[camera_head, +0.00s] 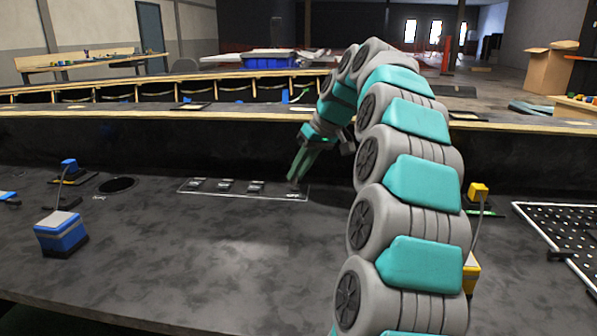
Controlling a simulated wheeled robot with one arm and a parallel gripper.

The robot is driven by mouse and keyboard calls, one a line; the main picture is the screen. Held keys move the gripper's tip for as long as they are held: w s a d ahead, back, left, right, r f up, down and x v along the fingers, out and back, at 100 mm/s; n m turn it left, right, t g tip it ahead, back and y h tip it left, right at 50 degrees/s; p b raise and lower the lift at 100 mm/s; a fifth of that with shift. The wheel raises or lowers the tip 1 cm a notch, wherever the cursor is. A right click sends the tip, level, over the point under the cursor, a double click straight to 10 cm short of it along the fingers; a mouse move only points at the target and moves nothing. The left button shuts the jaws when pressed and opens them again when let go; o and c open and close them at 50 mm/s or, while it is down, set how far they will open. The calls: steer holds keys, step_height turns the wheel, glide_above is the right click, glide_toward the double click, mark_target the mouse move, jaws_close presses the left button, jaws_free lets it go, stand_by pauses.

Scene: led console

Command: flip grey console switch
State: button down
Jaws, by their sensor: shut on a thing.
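A row of several small dark switches (226,186) sits inside a thin white outline on the dark console top (200,240). My gripper (295,181) reaches down at the right end of this row. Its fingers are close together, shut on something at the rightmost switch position. The fingers hide most of that switch, so I cannot tell its colour or which way it is set. The other switches in the row stand apart from my gripper.
A blue box with a cable (61,233) stands at the left. A yellow device (478,190) is partly behind my arm at the right. A dotted panel (565,232) lies at the far right. A raised ledge (150,113) runs behind the row. The console's front middle is clear.

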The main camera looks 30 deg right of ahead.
mark_target(297, 195)
steer(key=shift+f, duration=0.15)
steer(key=t+h+b, duration=0.1)
steer(key=b, duration=0.2)
steer(key=s+a+n+t+b, duration=0.1)
steer(key=t+b, duration=0.1)
steer(key=b, duration=0.2)
steer(key=shift+s+f+h, duration=0.2)
steer(key=shift+h, duration=0.2)
steer(key=t+h+b, duration=0.1)
steer(key=b, duration=0.2)
steer(key=s+a+n+t+b, duration=0.1)
steer(key=t+b, duration=0.1)
steer(key=b, duration=0.1)
steer(key=shift+s+f+h, duration=0.1)
steer(key=shift+s+h, duration=0.05)
steer(key=shift+h, duration=0.25)
steer(key=shift+s+n+t+h+b, duration=0.1)
steer(key=shift+n+t+h+b, duration=0.2)
steer(key=shift+t+b, duration=0.55)
steer(key=c, duration=0.9)
jaws_free()
steer(key=shift+o, duration=0.2)
steer(key=shift+s, duration=0.1)
